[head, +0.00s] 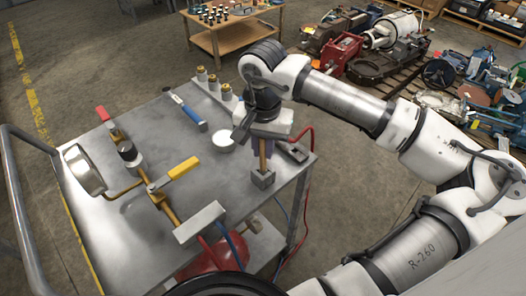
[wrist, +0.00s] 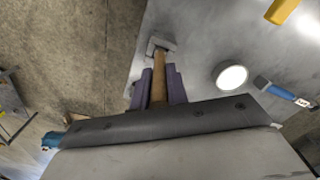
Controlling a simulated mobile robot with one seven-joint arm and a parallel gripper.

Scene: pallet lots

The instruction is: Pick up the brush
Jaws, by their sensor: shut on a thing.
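My gripper (head: 262,147) points down over the right part of the grey metal table. Its purple fingers, seen in the wrist view (wrist: 159,88), are shut on an upright wooden handle, which looks like the brush (head: 263,160). The handle also shows between the fingers in the wrist view (wrist: 159,75). Its lower end meets a small grey block (head: 263,178); I cannot tell whether the block is the brush's head or a holder. The upper end of the handle is hidden by the gripper.
The table (head: 150,240) also bears a round white dish (head: 224,137), a blue-handled tool (head: 186,108), several brass-topped cylinders, and a pipe with a yellow-handled valve (head: 177,170). A red hose hangs near the table's right edge. Pallets of machine parts stand behind my arm.

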